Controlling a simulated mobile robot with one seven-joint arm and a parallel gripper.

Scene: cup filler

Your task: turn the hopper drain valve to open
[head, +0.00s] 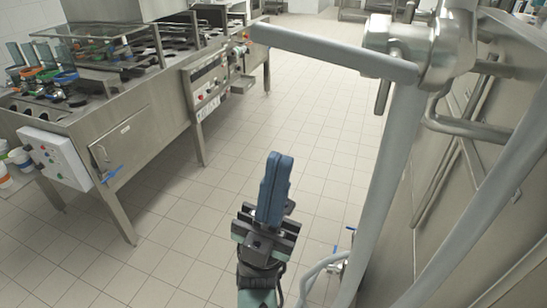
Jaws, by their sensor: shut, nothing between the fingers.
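My gripper (275,162) stands in the lower middle of the head view with its blue fingers pressed together, pointing up and holding nothing. A small valve with a blue lever (335,248) sits low among grey hoses to the right of my gripper, partly hidden by them. Another blue lever (112,174) is on the lower front of the steel cup-filling machine (125,125) at left. I cannot tell which one is the hopper drain valve, or whether either is open. My gripper touches neither.
A grey padded bar (333,51) on a steel joint reaches in from the upper right. Thick grey tubes (388,190) run down beside a steel panel at right. A control box (58,158) hangs on the machine's left end. The tiled floor (290,110) between is clear.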

